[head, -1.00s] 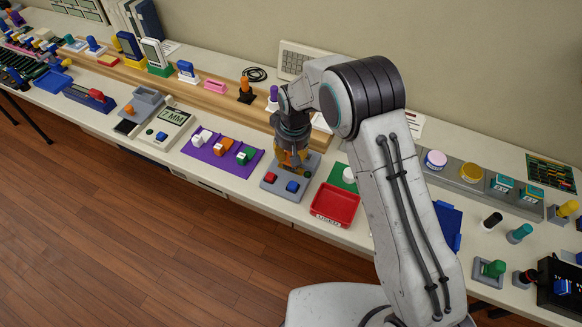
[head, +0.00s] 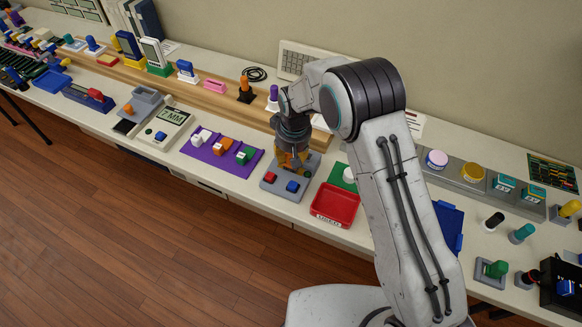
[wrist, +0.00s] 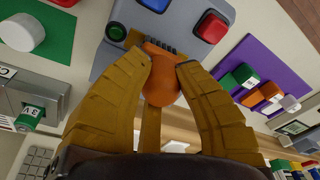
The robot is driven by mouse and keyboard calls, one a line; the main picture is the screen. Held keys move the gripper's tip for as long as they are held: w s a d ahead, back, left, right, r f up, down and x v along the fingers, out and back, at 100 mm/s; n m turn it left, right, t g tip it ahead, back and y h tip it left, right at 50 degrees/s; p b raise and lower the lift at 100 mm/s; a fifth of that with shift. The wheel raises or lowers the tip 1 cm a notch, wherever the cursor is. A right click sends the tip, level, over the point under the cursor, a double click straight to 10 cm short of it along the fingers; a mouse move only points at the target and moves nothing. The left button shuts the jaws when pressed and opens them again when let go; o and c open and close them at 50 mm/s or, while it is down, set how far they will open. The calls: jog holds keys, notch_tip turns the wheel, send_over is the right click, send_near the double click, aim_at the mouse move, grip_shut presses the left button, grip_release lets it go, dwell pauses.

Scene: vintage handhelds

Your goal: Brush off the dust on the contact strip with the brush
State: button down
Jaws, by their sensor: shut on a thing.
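My gripper (head: 291,160) is over the back part of a grey plate (head: 311,170) in the head view. In the wrist view my gripper (wrist: 164,65) is shut on an orange handle (wrist: 163,88), which looks like the brush. A dark ridged strip (wrist: 168,47) shows just past the handle on the plate; I cannot tell whether it is bristles or the contact strip. Any dust is too small to see.
A red tray (head: 335,205) stands close to the right of the plate, by a green mat with a white knob (head: 349,175). A purple mat (head: 205,153) with several coloured blocks lies to the left. A wooden ledge (head: 215,103) runs behind. The table's front edge is near.

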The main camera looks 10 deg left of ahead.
jog(key=shift+d, duration=0.1)
jog(key=shift+s+d+r+b, duration=0.1)
jog(key=shift+s+d+b, duration=0.2)
jog(key=shift+d, duration=0.4)
jog(key=shift+w+a+b, duration=0.2)
jog(key=shift+w+a, duration=0.1)
jog(key=shift+a, duration=0.55)
jog(key=shift+w+a+b, duration=0.2)
jog(key=shift+w+a, duration=0.1)
jog(key=shift+a, duration=0.55)
jog(key=shift+s+d+b, duration=0.3)
jog(key=shift+d+b, duration=0.3)
jog(key=shift+d, duration=0.25)
jog(key=shift+s+d+b, duration=0.25)
jog(key=shift+d+b, duration=0.3)
jog(key=shift+d, duration=0.3)
jog(key=shift+a, duration=0.1)
jog(key=shift+w+a, duration=0.3)
jog(key=shift+a, duration=0.5)
jog(key=shift+w+a, duration=0.25)
jog(key=shift+a, duration=0.55)
